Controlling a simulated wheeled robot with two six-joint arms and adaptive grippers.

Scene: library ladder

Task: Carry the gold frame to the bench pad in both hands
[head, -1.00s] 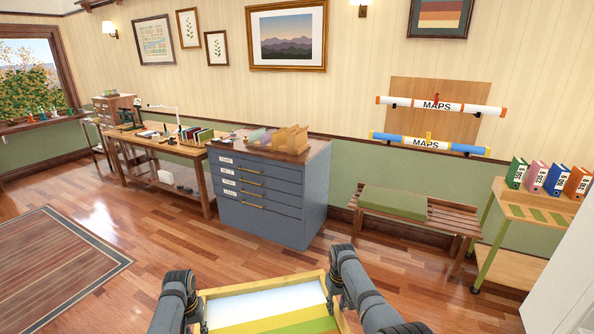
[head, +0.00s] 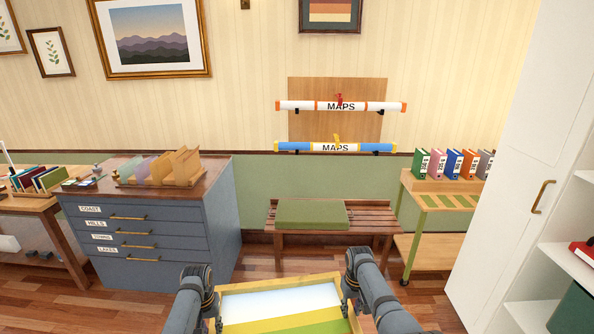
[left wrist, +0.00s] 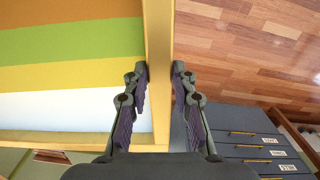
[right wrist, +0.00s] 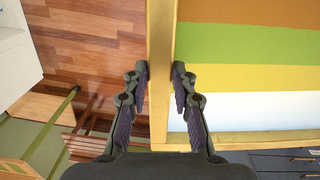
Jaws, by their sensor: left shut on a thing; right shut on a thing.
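The gold frame (head: 240,288) with a picture of white, yellow and green bands is held in front of me at the bottom of the head view. My left gripper (left wrist: 159,75) is shut on its one side rail, and my right gripper (right wrist: 160,75) is shut on the opposite side rail. In the head view my right gripper (head: 350,300) shows at the frame's right edge, and my left gripper (head: 214,312) at its left edge. The green bench pad (head: 312,213) lies on the left part of the slatted wooden bench (head: 375,217) against the wall, beyond the frame.
A blue drawer cabinet (head: 150,230) stands left of the bench. A cart with binders (head: 440,197) stands to its right, and a white cabinet (head: 525,160) is at the far right. Map tubes (head: 340,106) hang above the bench. Some wooden floor (head: 262,262) before the bench is clear.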

